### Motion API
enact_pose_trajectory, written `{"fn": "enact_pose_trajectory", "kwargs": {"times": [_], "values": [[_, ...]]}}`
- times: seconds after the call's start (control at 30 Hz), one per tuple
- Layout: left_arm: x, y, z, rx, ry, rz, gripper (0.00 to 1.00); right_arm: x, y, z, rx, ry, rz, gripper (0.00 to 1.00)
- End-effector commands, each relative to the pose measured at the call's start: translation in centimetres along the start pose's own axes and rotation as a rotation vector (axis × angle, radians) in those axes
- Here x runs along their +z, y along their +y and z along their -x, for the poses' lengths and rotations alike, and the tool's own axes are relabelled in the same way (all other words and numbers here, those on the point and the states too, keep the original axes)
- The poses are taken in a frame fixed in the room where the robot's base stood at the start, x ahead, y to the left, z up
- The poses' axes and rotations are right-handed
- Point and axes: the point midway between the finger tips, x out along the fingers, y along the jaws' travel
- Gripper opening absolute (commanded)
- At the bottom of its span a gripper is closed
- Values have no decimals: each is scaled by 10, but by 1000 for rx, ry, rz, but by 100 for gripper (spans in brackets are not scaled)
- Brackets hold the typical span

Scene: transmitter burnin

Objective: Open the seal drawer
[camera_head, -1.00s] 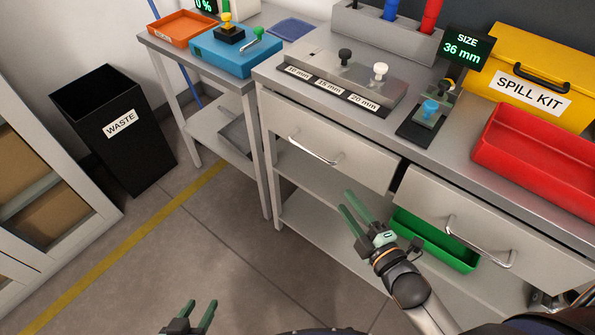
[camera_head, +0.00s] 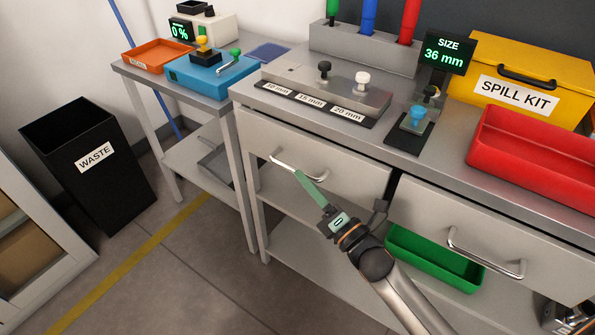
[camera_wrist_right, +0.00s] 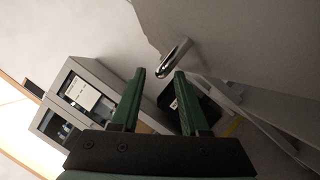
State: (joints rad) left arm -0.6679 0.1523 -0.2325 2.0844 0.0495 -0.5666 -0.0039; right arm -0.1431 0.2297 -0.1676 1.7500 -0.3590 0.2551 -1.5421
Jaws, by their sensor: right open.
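Two grey drawer fronts under the bench show in the head view, a left drawer (camera_head: 345,160) and a right drawer (camera_head: 440,215). I see no label saying which is the seal drawer. Both look closed. The left drawer has a silver bar handle (camera_head: 285,162); the right drawer has its own handle (camera_head: 485,262). My right gripper (camera_head: 299,174) is open, its green fingertips at the left drawer's handle. In the right wrist view the handle (camera_wrist_right: 174,58) lies just ahead of the fingertips (camera_wrist_right: 160,73); I cannot tell whether they touch. My left gripper is out of view.
A green bin (camera_head: 435,260) sits on the shelf below the drawers. A red tray (camera_head: 535,160), a yellow spill kit (camera_head: 560,85) and a gauge block (camera_head: 345,90) stand on the benchtop. A black waste bin (camera_head: 85,165) is at the left; floor between is clear.

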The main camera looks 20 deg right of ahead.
Motion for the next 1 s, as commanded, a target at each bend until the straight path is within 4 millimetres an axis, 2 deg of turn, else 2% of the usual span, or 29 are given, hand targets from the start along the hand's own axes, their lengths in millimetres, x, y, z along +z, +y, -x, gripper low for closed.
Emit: {"fn": "enact_pose_trajectory", "kwargs": {"times": [0.1,0.23,0.63,1.0], "values": [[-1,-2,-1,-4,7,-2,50,0,0,-18,2,0,1,45],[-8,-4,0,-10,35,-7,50,0,0,-30,0,0,-1,45],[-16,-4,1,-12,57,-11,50,-1,0,-37,-1,1,-2,45],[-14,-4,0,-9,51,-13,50,0,0,-37,-1,0,-2,4]]}}
